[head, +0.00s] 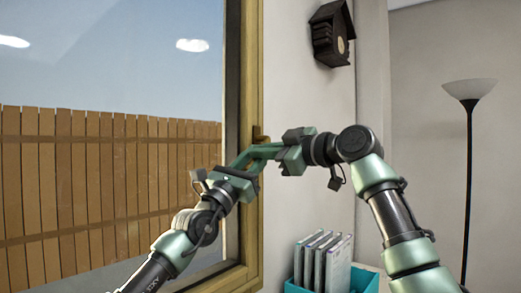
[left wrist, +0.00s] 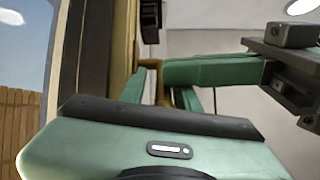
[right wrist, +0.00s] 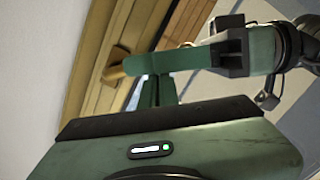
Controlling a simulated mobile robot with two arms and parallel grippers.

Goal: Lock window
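The window (head: 110,60) fills the left of the head view and appears closed in its wooden frame (head: 252,225). Its brass-brown handle (head: 260,134) is mostly hidden by my fingers. The handle also shows in the right wrist view (right wrist: 115,71), projecting beside the fingertips. My left gripper (left wrist: 160,88) reaches up from below, its fingers apart at the handle; contact is unclear. My right gripper (right wrist: 155,90) comes in from the right at the handle. Its fingers look close together with nothing visible between them. The two grippers' fingers cross closely in front of the frame.
A dark birdhouse (head: 331,33) hangs on the wall above right. A teal bin (head: 308,287) with several upright cases (head: 325,262) stands below. A floor lamp (head: 468,150) stands far right. A wooden fence (head: 90,190) is outside the glass.

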